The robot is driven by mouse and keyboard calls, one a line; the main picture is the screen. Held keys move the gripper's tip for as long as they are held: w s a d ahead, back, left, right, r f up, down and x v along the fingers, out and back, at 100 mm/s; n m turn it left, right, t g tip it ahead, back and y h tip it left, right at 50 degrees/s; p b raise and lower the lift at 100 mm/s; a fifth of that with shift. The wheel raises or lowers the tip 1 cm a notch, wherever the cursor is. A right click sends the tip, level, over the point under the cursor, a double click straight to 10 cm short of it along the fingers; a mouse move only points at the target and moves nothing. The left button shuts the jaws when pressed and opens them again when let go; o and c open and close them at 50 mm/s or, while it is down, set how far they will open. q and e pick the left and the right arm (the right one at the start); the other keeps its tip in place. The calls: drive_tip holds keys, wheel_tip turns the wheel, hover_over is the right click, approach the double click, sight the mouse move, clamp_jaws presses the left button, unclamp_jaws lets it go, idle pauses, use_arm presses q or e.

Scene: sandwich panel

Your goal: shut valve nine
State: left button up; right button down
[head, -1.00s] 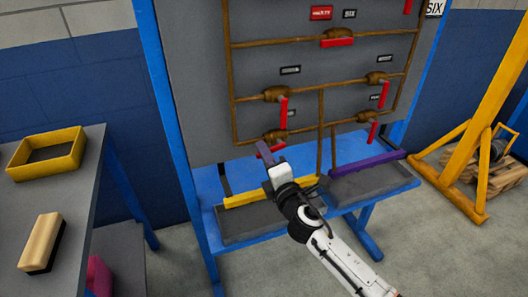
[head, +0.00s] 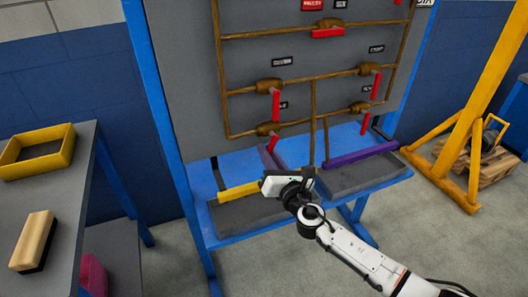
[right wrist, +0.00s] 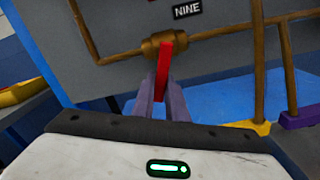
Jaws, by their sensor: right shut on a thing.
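Valve nine is the brown valve body (head: 268,129) at the lower left of the panel's pipework, with a red handle (head: 273,141) hanging down across the pipe. In the right wrist view the valve body (right wrist: 164,43) sits under the NINE label (right wrist: 187,9). Its red handle (right wrist: 163,68) points down between the fingers. My right gripper (head: 270,157) reaches up to the handle from below; in the right wrist view its two fingers (right wrist: 163,105) are shut on the handle's lower part. My left gripper is not in view.
Other valves with red handles (head: 276,104) (head: 327,33) are on the panel. A yellow-edged tray (head: 250,212) and a purple-edged tray (head: 365,178) lie below. A table with a yellow frame (head: 40,170) and wooden block (head: 35,240) stands left. A yellow stand (head: 462,150) is right.

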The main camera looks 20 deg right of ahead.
drive_tip(key=shift+d+f+n+p, duration=0.15)
drive_tip(key=shift+d+n, duration=0.35)
drive_tip(key=shift+n, duration=0.6)
drive_tip(key=shift+d+f+n+p, duration=0.1)
drive_tip(key=shift+d+n+p, duration=0.3)
drive_tip(key=shift+n, duration=0.7)
drive_tip(key=shift+d, duration=0.15)
drive_tip(key=c, duration=1.8)
unclamp_jaws()
drive_tip(key=shift+o, duration=0.2)
drive_tip(key=s, duration=1)
drive_tip(key=shift+s+d, duration=0.15)
drive_tip(key=shift+d, duration=0.05)
